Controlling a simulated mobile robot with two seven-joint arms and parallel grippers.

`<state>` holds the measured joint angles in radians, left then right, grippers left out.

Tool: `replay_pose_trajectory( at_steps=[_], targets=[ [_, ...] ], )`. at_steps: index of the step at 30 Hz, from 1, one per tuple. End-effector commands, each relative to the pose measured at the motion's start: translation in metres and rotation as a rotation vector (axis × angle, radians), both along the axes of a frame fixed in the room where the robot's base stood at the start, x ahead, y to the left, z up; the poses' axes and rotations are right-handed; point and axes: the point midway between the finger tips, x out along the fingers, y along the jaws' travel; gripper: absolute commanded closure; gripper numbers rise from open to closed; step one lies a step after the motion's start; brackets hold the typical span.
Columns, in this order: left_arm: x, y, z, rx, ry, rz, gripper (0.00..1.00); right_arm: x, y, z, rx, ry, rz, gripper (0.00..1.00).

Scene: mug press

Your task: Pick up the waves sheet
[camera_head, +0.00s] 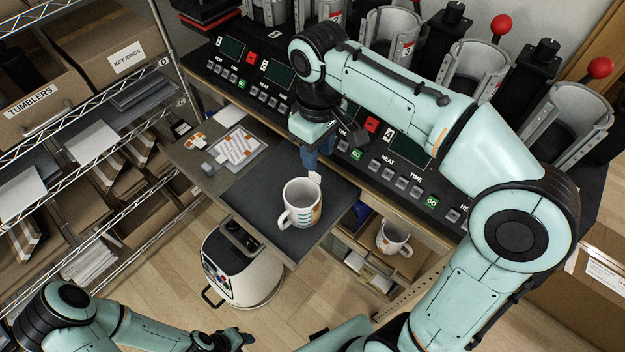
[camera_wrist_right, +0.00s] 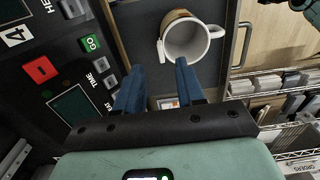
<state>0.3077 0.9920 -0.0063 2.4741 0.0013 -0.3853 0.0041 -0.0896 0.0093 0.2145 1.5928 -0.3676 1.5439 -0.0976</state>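A white mug (camera_head: 301,203) with a teal and orange patterned band stands on the dark pull-out tray (camera_head: 255,190). In the right wrist view the mug (camera_wrist_right: 190,40) is just beyond my fingertips. A small white tab (camera_head: 314,177) shows at its rim, by my right gripper (camera_head: 312,163). The right gripper, also in its wrist view (camera_wrist_right: 159,72), has its fingers apart; I see nothing held. A patterned sheet (camera_head: 236,147) lies at the tray's left end; I cannot tell whether its print is waves. My left gripper (camera_head: 240,338) is low at the bottom edge, its opening unclear.
A press console (camera_head: 330,130) with buttons and several mug presses runs along the back. Another mug (camera_head: 392,238) sits in an open drawer at the right. A wire shelf with boxes (camera_head: 100,60) stands left. A white rounded machine (camera_head: 240,270) is below the tray.

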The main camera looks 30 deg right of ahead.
Motion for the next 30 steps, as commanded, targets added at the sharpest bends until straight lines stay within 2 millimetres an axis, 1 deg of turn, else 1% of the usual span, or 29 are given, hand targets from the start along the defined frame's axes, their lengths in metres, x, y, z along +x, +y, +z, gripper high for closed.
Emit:
replay_pose_trajectory(
  at_steps=[1,5,8,12,16,19,25,26,27,28,29,30],
  targets=[
    [-0.002,0.000,-0.002,0.000,0.002,0.000,0.57,0.000,0.000,-0.007,0.000,0.001,-0.001,0.62],
    [-0.002,0.000,-0.003,0.000,0.002,0.000,0.57,0.000,0.000,-0.014,0.000,-0.001,0.000,0.62],
    [-0.004,0.000,-0.005,0.000,0.003,0.000,0.57,0.001,0.001,-0.022,0.000,0.001,-0.001,0.62],
    [-0.007,0.000,-0.009,0.000,0.007,0.000,0.57,0.000,0.002,-0.045,-0.001,0.003,-0.001,0.62],
    [-0.010,0.000,-0.012,0.000,0.010,0.000,0.57,0.001,0.002,-0.061,0.000,0.001,-0.001,0.62],
    [-0.010,0.000,-0.012,0.000,0.010,0.000,0.57,0.001,0.002,-0.065,0.000,-0.001,-0.001,0.62],
    [-0.010,0.000,-0.012,0.000,0.010,0.000,0.57,0.002,0.002,-0.065,0.000,-0.002,-0.001,0.62],
    [-0.010,0.000,-0.012,0.000,0.010,0.000,0.57,0.002,0.002,-0.064,0.000,-0.002,-0.001,0.71],
    [-0.010,0.000,-0.012,0.000,0.010,0.000,0.57,0.002,0.003,-0.064,0.000,-0.002,-0.001,0.84],
    [-0.010,0.000,-0.012,0.000,0.010,0.000,0.57,0.002,0.003,-0.064,0.000,-0.003,-0.001,0.94],
    [-0.010,0.000,-0.012,0.000,0.010,0.000,0.57,0.002,0.003,-0.064,0.000,-0.003,-0.001,1.00],
    [-0.010,0.000,-0.012,0.000,0.010,0.000,0.57,0.002,0.003,-0.064,0.000,-0.003,-0.001,1.00]
  ],
)
